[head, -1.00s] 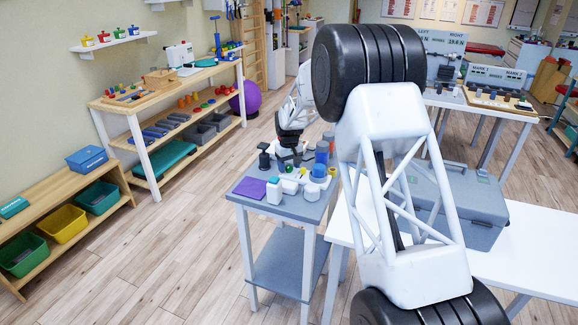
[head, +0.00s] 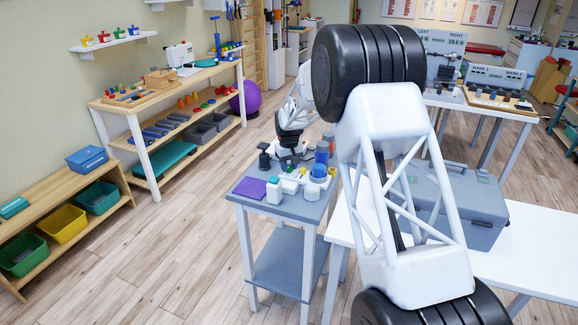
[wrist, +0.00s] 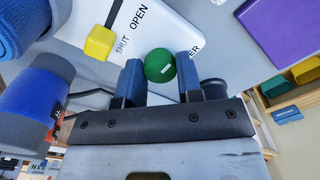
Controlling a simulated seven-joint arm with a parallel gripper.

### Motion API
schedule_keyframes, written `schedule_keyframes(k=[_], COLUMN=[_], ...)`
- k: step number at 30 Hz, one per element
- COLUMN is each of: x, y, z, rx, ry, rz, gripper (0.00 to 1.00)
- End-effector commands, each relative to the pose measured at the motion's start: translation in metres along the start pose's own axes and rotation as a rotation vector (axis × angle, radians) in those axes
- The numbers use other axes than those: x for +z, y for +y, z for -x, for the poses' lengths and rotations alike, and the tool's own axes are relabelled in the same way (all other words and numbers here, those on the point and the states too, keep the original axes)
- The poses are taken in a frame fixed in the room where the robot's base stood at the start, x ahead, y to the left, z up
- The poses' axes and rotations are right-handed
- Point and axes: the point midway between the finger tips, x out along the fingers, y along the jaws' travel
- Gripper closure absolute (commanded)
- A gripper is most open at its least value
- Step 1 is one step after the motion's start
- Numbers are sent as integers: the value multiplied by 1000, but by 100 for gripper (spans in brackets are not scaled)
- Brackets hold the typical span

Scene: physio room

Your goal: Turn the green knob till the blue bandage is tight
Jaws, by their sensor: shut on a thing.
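The green knob (wrist: 160,66) sits on a white plate (wrist: 192,22) in the wrist view. My gripper (wrist: 160,78) has its two blue fingers on either side of the knob and is shut on it. A blue band (wrist: 42,88) wraps a grey cylinder at the left of the wrist view, and a ribbed blue roll (wrist: 20,25) is above it. I cannot tell how tight the blue bandage is. In the head view my gripper (head: 289,143) is over the small grey table, and the blue pieces (head: 321,158) stand to its right. The knob is hard to make out there.
A yellow knob (wrist: 100,42) stands beside the SHUT and OPEN lettering, left of my gripper. A purple pad (head: 250,187) and a white bottle (head: 274,191) are at the grey table's (head: 240,199) front. A grey case (head: 470,205) stands on the white table at right.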

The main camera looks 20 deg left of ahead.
Motion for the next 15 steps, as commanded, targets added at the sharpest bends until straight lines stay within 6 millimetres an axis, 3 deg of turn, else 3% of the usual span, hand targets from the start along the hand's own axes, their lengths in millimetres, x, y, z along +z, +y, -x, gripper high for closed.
schedule_keyframes(k=[15], x=[1], y=[0], z=[-1], rx=[1], ry=[-2], rz=[-383], gripper=[90])
